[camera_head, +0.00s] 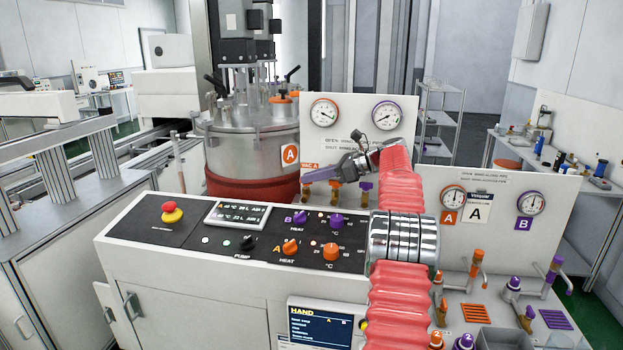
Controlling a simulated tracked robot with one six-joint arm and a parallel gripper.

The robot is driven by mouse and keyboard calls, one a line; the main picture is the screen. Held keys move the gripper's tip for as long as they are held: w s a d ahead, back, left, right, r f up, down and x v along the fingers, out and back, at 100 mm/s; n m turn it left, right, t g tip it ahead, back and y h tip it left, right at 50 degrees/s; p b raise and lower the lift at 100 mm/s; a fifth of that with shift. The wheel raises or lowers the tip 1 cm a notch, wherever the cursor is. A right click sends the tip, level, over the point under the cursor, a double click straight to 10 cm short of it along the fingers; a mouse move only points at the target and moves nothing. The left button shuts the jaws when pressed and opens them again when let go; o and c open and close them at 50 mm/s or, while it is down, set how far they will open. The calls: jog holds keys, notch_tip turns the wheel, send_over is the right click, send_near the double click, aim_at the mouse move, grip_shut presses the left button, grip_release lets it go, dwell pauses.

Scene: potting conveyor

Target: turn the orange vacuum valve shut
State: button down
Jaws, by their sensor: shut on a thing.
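The orange vacuum valve (318,175) sits low on the white gauge panel, just below a small orange label that seems to read VAC A. My gripper (341,172) reaches in from the right and is shut on the lever's right part. The jaws hide that end of the lever and the valve's pivot.
A purple valve (366,187) is close to the right of my gripper, under my arm. Two gauges are above on the panel (355,107). The steel tank (250,140) stands left. The control console (250,240) with knobs is in front.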

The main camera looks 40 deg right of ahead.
jog(key=shift+a+f, duration=0.1)
jog(key=shift+f, duration=0.45)
jog(key=c, duration=1.9)
grip_release()
jog(key=shift+o, duration=0.2)
jog(key=shift+r, duration=0.2)
jog(key=shift+s+r, duration=0.1)
jog(key=shift+r, duration=0.05)
jog(key=v, duration=1.3)
jog(key=shift+s+d, duration=0.15)
jog(key=shift+d, duration=0.1)
